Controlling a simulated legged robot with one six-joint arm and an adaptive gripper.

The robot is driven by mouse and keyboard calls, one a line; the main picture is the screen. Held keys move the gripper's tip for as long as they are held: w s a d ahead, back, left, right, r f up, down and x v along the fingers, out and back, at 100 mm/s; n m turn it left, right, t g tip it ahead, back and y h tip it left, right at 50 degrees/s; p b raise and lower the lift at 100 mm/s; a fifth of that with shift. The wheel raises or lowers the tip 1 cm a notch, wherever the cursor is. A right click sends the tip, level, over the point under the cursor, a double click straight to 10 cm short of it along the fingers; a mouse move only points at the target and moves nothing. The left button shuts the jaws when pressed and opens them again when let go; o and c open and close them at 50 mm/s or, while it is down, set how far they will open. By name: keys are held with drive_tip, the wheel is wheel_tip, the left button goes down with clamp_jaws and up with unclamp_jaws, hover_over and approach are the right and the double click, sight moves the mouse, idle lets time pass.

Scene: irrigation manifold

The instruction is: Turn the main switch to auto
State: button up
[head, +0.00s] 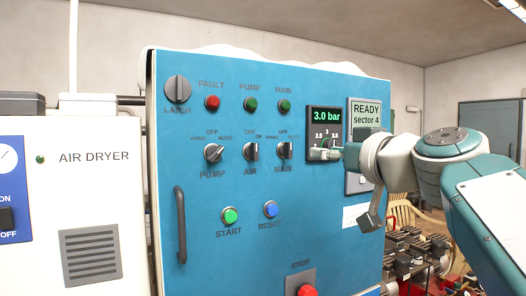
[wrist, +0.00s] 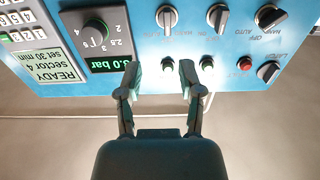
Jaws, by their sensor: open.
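The main switch (head: 284,150) is a dark rotary selector with a pale handle, the rightmost of three on the blue panel. OFF is marked above it, AUTO to the upper right. Its handle looks about upright, toward OFF. In the wrist view, where the panel appears upside down, the main switch (wrist: 167,18) is at the top centre.
The air switch (head: 251,151) and pump switch (head: 214,153) are left of the main switch. Lamps (head: 284,105) sit above. The dial knob (wrist: 97,31) and display are close to my gripper. A red stop button (head: 307,290) and a handle (head: 180,224) stick out below.

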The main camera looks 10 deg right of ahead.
sight(290, 150)
drive_tip(key=x, duration=0.3)
drive_tip(key=a+x, duration=0.1)
drive_tip(key=x, duration=0.5)
drive_tip(key=shift+a+f, duration=0.15)
drive_tip(key=shift+a, duration=0.2)
drive_tip(key=shift+w, duration=0.3)
drive_tip(key=shift+w+d, duration=0.2)
drive_tip(key=shift+w, duration=0.05)
drive_tip(key=shift+d, duration=0.1)
drive_tip(key=shift+a, duration=0.2)
clamp_jaws()
